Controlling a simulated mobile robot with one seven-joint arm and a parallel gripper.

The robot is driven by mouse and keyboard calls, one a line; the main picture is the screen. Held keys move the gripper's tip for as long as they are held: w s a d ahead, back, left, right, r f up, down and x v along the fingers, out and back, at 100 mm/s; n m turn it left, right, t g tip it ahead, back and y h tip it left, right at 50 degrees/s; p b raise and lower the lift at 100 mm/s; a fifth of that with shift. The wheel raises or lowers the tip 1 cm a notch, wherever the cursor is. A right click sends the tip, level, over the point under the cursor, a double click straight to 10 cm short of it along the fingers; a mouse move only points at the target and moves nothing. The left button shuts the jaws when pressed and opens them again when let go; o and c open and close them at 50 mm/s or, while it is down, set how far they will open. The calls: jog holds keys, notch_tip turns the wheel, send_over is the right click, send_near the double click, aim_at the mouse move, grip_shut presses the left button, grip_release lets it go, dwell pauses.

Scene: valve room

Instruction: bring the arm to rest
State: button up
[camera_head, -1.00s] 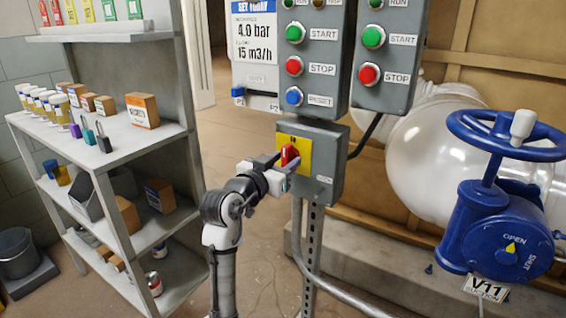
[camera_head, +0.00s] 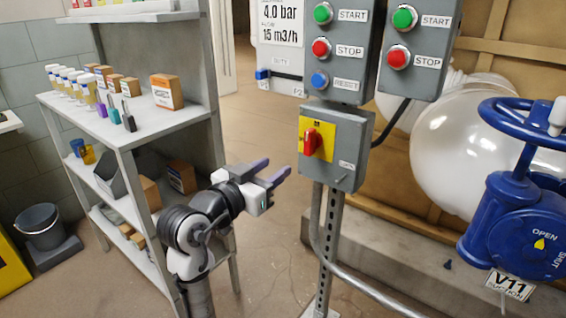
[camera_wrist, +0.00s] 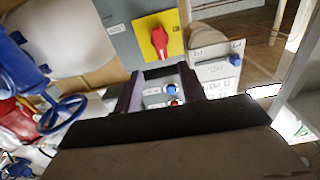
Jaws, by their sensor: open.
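My gripper (camera_head: 274,174) is open and empty in the head view. Its fingers point right, toward the grey switch box, with a gap between them and the box. The red rotary switch (camera_head: 309,139) sits on a yellow plate (camera_head: 317,126) on the front of the grey box (camera_head: 345,147). In the wrist view the red switch (camera_wrist: 160,42) shows beyond the fingers, and my gripper (camera_wrist: 158,78) has nothing between its fingertips. My arm is bent and extends up from the bottom of the head view, left of the box's post.
A grey shelf (camera_head: 150,132) with boxes, jars and padlocks stands close left of my arm. Button panels (camera_head: 338,50) are above the switch box. A metal post (camera_head: 327,240) and a curved pipe stand right. A blue valve (camera_head: 515,215) is far right. Open floor lies between shelf and post.

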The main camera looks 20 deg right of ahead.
jog(key=shift+s+a, duration=0.25)
